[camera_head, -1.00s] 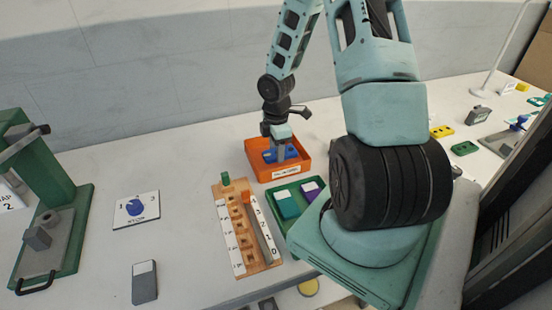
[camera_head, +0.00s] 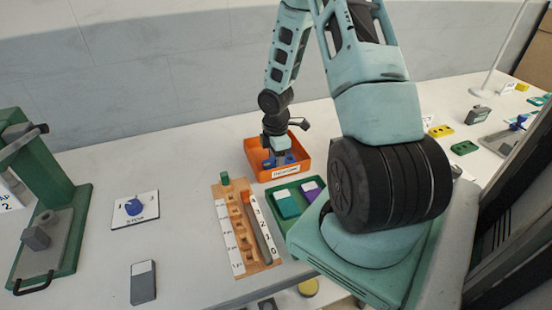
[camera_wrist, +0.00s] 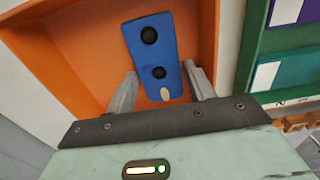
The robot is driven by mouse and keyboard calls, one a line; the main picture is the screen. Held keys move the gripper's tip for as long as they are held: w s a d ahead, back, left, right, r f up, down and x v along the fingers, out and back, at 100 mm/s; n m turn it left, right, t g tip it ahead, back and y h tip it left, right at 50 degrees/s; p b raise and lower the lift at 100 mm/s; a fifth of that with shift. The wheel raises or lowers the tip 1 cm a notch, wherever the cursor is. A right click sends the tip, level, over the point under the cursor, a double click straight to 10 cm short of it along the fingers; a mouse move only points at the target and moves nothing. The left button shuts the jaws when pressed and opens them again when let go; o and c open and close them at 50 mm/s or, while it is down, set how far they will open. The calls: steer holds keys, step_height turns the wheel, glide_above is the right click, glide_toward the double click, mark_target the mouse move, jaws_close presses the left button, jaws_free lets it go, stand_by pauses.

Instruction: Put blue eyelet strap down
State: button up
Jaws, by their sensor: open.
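The blue eyelet strap (camera_wrist: 155,48) lies in the orange tray (camera_wrist: 60,50), with two dark round holes and a pale oval mark at its near end. In the head view, parts of the strap (camera_head: 290,159) show beside my fingers inside the orange tray (camera_head: 255,150). My gripper (camera_wrist: 160,88) is open, with one finger on each side of the strap's near end and a gap visible at each side. In the head view, my gripper (camera_head: 279,160) points down into the tray. The wrist view does not show clearly how the strap's underside rests.
A green tray (camera_head: 272,197) with teal and purple pieces stands just right and in front. A wooden slotted rack (camera_head: 240,235) stands in front. A STOP card (camera_head: 148,216) with a blue knob and a green press (camera_head: 75,215) are left. Table between them is clear.

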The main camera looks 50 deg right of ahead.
step_height(320, 180, up, 12)
steer(key=p, duration=0.2)
steer(key=w+a+r, duration=0.1)
steer(key=a+r, duration=0.1)
steer(key=a, duration=0.5)
steer(key=w+a+r, duration=0.1)
steer(key=a+r, duration=0.2)
steer(key=a, duration=0.3)
steer(key=s+a+r+m, duration=0.2)
steer(key=s+a+r, duration=0.1)
steer(key=s+a, duration=0.6)
steer(key=s+a+r+m, duration=0.2)
steer(key=s+a+r, duration=0.2)
steer(key=s+a, duration=0.5)
steer(key=a, duration=0.8)
steer(key=shift+y, duration=0.3)
